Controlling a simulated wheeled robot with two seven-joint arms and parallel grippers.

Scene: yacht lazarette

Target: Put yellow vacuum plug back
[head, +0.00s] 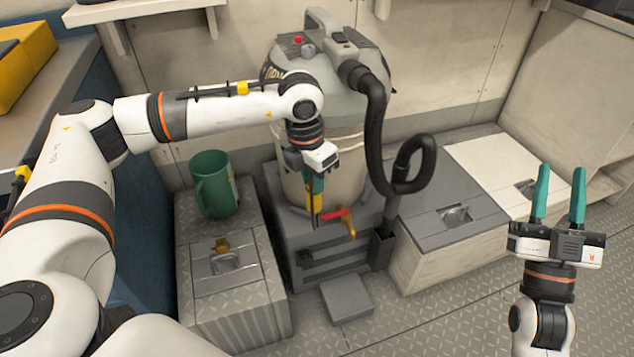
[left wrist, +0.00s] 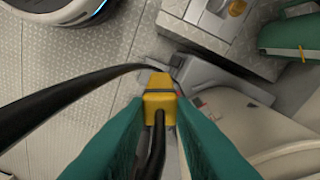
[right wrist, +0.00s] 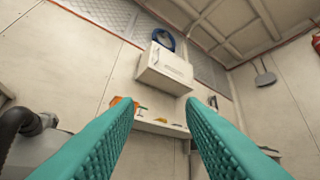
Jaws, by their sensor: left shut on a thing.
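A yellow plug (left wrist: 160,100) is held between the teal fingers of my left gripper (left wrist: 158,125), with black cable around it. In the head view my left gripper (head: 316,180) points down in front of the vacuum (head: 335,140), and the plug (head: 317,203) shows below its fingertips. The vacuum has a grey lid and a pale drum, and stands on a grey stepped base (head: 290,238). I cannot make out the plug's socket. My right gripper (head: 558,195) is open and empty, fingers up, at the right; its fingers also show in the right wrist view (right wrist: 165,125).
A brass valve with a red handle (head: 337,215) sticks out close to the left gripper's right. A green jug (head: 213,185) stands on a metal locker (head: 195,285) at the left. A black hose (head: 375,110) loops down at the right.

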